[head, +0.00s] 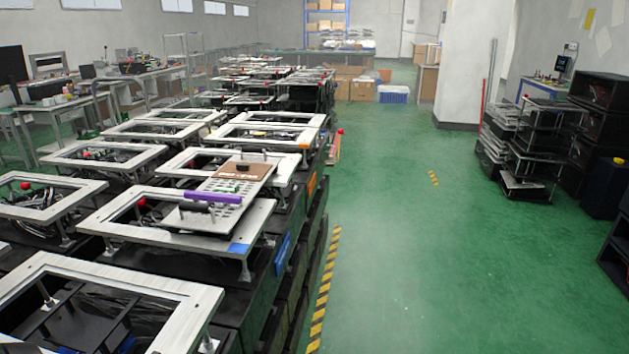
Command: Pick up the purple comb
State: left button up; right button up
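A purple bar, which looks like the purple comb (212,198), lies on a perforated silver plate (228,208) on top of one of the framed fixtures at the left. Its teeth are too small to make out. Neither of my grippers shows in the head view.
Rows of metal-framed fixtures (101,204) with red knobs fill the left side. A yellow-black floor stripe (325,285) runs along them. The green floor (420,260) to the right is clear. Stacked black racks (525,150) stand at the far right.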

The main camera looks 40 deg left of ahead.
aim_at(235, 200)
jog(key=u, duration=0.2)
jog(key=i, duration=1.3)
jog(key=u, duration=0.8)
